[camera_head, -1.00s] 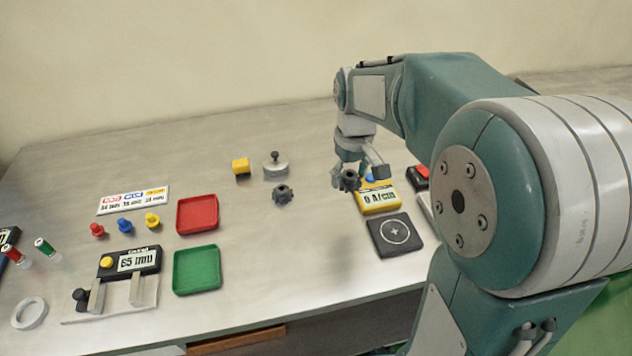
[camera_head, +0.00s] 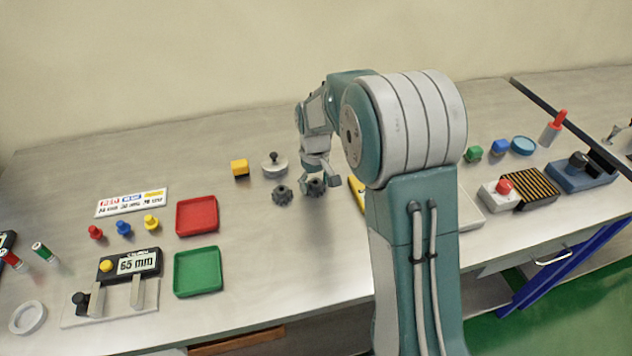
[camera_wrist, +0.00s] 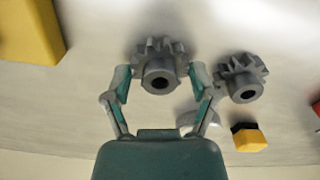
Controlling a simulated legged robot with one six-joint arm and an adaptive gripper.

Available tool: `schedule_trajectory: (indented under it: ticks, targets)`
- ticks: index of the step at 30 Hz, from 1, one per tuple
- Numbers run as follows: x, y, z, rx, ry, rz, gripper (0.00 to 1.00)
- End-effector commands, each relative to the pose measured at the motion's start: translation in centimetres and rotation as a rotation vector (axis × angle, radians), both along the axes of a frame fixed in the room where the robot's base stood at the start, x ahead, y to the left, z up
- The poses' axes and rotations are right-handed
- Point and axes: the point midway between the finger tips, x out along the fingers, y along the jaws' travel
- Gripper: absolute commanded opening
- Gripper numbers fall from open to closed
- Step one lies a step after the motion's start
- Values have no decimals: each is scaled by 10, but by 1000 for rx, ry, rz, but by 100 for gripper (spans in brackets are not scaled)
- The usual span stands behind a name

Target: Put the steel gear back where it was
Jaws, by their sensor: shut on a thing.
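A dark grey gear (camera_head: 317,186) is between the fingers of my gripper (camera_head: 316,182), which is shut on it. In the wrist view this gear (camera_wrist: 160,68) sits between the two fingertips of my gripper (camera_wrist: 159,80), its bore facing the camera. A second, similar grey gear (camera_head: 282,195) stands on the table just left of the held one. It also shows to the right in the wrist view (camera_wrist: 242,78). I cannot tell from looks which gear is steel, nor whether the held gear touches the table.
A round grey knobbed piece (camera_head: 274,164) and a yellow-black block (camera_head: 240,168) stand behind the gears. A red tray (camera_head: 197,230) and a green tray (camera_head: 197,287) lie to the left. The table (camera_head: 300,250) in front of the gears is clear. My arm partly hides a yellow device (camera_head: 357,190).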

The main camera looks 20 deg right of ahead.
Motion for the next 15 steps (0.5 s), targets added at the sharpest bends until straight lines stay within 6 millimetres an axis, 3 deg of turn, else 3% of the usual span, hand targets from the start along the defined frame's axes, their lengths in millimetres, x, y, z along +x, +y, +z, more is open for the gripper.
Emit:
schedule_trajectory:
  ticks: [9,10,11,12,15]
  targets:
    - [0,-4,-2,5,-2,-1,13]
    - [0,-5,-2,4,-1,-1,83]
    - [0,-5,-2,4,-1,-1,96]
    - [0,-4,-2,4,-1,-1,100]
    - [0,-3,-2,2,-1,-1,100]
